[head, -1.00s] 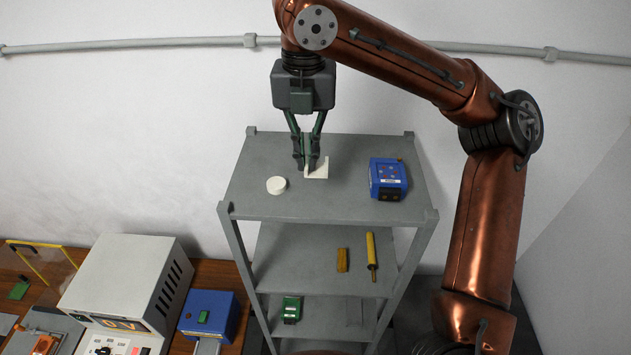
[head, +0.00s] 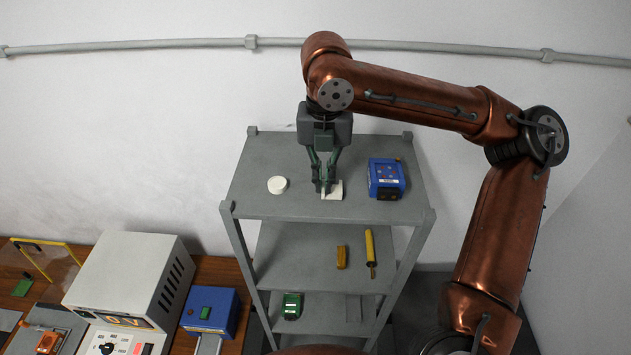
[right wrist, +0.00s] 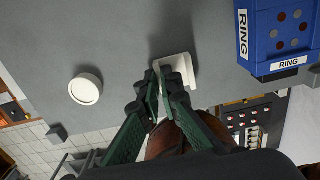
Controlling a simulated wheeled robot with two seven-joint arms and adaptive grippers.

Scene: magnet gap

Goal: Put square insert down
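The square insert (head: 336,192) is a small white square piece at the top shelf's surface; it also shows in the right wrist view (right wrist: 181,69). My right gripper (head: 325,190) points down with its fingers close together on the insert's left part, and the fingertips hide some of it. In the right wrist view the fingertips (right wrist: 160,84) close on its edge. The insert is on or very close to the grey shelf top (head: 270,160); I cannot tell whether it touches. My left gripper is not in view.
A white round piece (head: 277,185) lies left of the insert. A blue box (head: 386,179) labelled RING (right wrist: 283,40) stands to the right. Lower shelves hold yellow tools (head: 370,250) and a green item (head: 291,306). A bench with a power supply (head: 130,285) is at left.

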